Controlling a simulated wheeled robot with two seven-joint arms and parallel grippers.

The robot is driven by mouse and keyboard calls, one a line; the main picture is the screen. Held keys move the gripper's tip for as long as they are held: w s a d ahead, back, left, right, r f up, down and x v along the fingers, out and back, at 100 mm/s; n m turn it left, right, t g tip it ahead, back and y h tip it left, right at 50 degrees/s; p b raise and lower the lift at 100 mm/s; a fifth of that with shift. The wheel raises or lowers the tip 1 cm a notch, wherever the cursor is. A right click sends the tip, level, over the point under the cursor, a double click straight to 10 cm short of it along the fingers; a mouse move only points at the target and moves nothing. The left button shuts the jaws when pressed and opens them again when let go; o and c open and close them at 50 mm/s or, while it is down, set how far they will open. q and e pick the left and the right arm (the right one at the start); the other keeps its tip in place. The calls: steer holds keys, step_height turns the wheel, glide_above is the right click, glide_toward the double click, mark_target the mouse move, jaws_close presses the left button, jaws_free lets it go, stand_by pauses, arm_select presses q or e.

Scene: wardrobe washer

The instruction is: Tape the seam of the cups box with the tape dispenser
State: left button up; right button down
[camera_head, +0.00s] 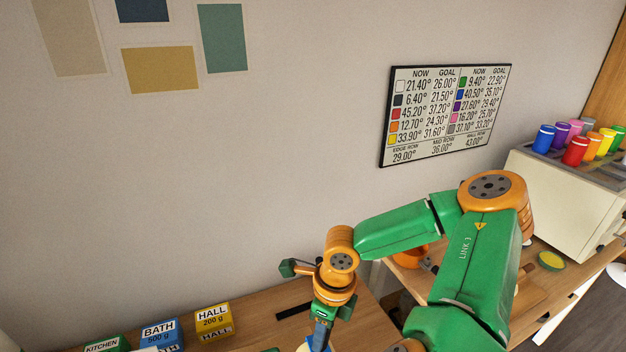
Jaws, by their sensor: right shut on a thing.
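My right gripper (322,328) is at the bottom edge of the head view, pointing down over the wooden table (370,325). It is shut on a blue thing (320,338), which is mostly cut off by the frame edge. I cannot tell for sure whether this is the tape dispenser. No box marked as cups and no seam can be made out. My left gripper is not in view.
Kitchen (103,344), bath (160,334) and hall (213,321) boxes stand at the bottom left. A dark strip (294,311) lies near the wall. Several coloured cups (575,151) stand on a pale cabinet (560,205) at right. A number board (445,113) hangs on the wall.

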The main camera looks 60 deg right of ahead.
steer(key=shift+s+d, duration=0.6)
steer(key=shift+d, duration=0.2)
steer(key=shift+w, duration=0.1)
steer(key=shift+f, duration=0.15)
step_height(320, 180, up, 6)
steer(key=shift+w+a+f, duration=0.1)
steer(key=shift+r, duration=0.65)
